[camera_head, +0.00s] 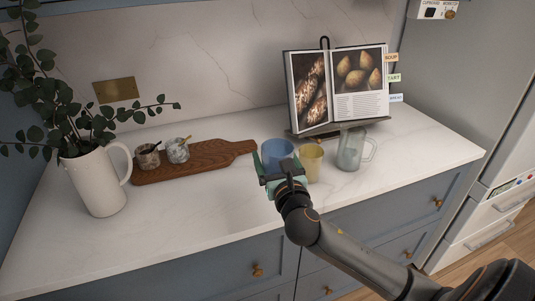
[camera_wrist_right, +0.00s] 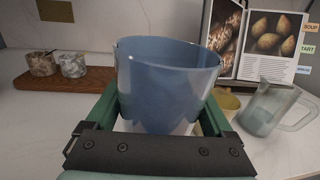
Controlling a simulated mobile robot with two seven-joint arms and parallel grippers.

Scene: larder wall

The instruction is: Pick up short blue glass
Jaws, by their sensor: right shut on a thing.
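The short blue glass (camera_head: 277,154) is upright near the middle of the counter, at the front end of the cutting board. It fills the middle of the right wrist view (camera_wrist_right: 166,82). My right gripper (camera_head: 279,172) has its green fingers on both sides of the glass and is shut on it; the gripper also shows in the wrist view (camera_wrist_right: 163,105). The fingers and palm hide the lower part of the glass, so I cannot tell whether its base touches the counter. My left gripper is in neither view.
A yellow cup (camera_head: 311,161) stands close to the right of the glass, and a clear grey-green jug (camera_head: 350,151) beyond it. A cookbook on a stand (camera_head: 338,88) is behind. The wooden board (camera_head: 205,163) with two marbled pots and a white plant pitcher (camera_head: 97,183) are left.

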